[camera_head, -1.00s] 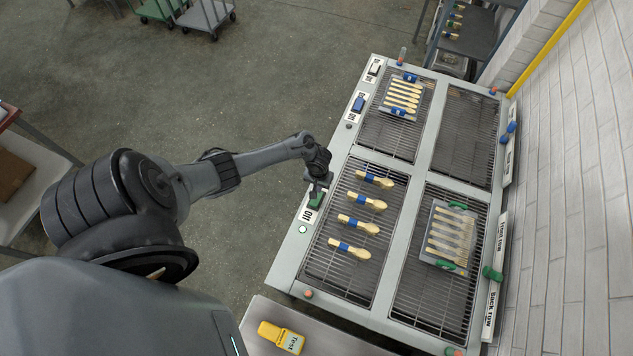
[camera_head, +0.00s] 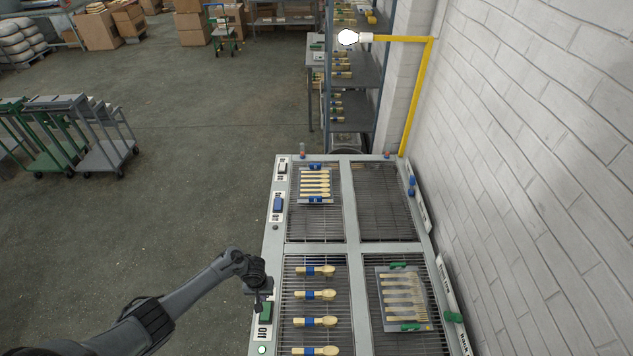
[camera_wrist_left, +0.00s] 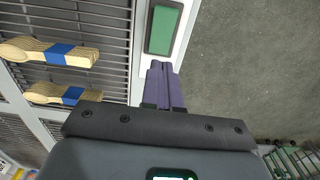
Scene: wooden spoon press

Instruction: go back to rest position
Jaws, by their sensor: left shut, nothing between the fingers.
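My left gripper (camera_head: 258,301) is over the left edge of the press table, beside the green switch (camera_head: 266,311) with its "Off" label. In the left wrist view its purple fingers (camera_wrist_left: 161,66) are shut together with nothing between them, just short of the green switch (camera_wrist_left: 164,28). Whether they touch it cannot be told. My right gripper is in neither view.
Several blue-banded wooden spoons (camera_head: 315,294) lie on the near-left grate. A spoon tray with blue clips (camera_head: 316,199) lies on the far-left grate, one with green clips (camera_head: 401,300) on the near-right. A wall (camera_head: 550,150) stands right. Floor (camera_head: 150,220) is open left.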

